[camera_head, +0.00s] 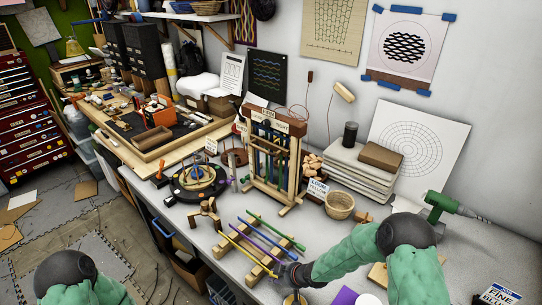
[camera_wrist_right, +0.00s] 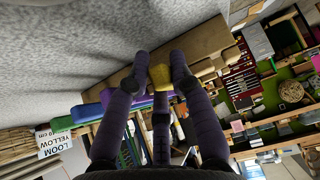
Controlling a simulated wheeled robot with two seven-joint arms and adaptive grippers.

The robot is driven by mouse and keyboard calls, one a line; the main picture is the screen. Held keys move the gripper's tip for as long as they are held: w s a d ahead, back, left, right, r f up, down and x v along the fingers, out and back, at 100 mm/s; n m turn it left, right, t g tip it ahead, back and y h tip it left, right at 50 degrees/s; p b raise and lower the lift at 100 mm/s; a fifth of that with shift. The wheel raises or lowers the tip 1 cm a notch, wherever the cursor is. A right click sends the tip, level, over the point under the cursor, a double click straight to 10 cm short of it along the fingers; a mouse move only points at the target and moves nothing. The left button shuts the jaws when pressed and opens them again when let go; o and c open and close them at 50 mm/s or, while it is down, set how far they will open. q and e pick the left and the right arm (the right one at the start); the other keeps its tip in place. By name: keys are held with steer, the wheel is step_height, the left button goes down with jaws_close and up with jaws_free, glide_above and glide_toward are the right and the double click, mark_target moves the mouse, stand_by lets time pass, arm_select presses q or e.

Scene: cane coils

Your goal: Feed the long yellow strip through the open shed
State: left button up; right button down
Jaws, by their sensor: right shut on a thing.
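The long yellow strip (camera_head: 247,253) lies across or just above a low wooden rack; I cannot tell whether it touches it. My right gripper (camera_head: 288,272) is at the strip's near right end. In the right wrist view, the right fingers (camera_wrist_right: 160,70) are shut on the yellow strip (camera_wrist_right: 160,77), which is seen end-on between them. The loom (camera_head: 272,160) is an upright wooden frame with blue and green vertical strips, standing behind the rack. Its open shed cannot be made out clearly. My left arm enters at the bottom left; its gripper is out of view.
A purple strip (camera_head: 262,240) and a green strip (camera_head: 275,231) lie on the rack (camera_head: 225,247). A round turntable (camera_head: 198,178) stands left of the loom. A basket (camera_head: 340,206), stacked boards (camera_head: 352,172) and a green drill (camera_head: 440,205) stand to the right.

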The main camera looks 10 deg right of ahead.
steer(key=shift+r+p, duration=2.9)
steer(key=shift+r, duration=0.5)
steer(key=shift+f, duration=0.1)
steer(key=shift+a, duration=0.1)
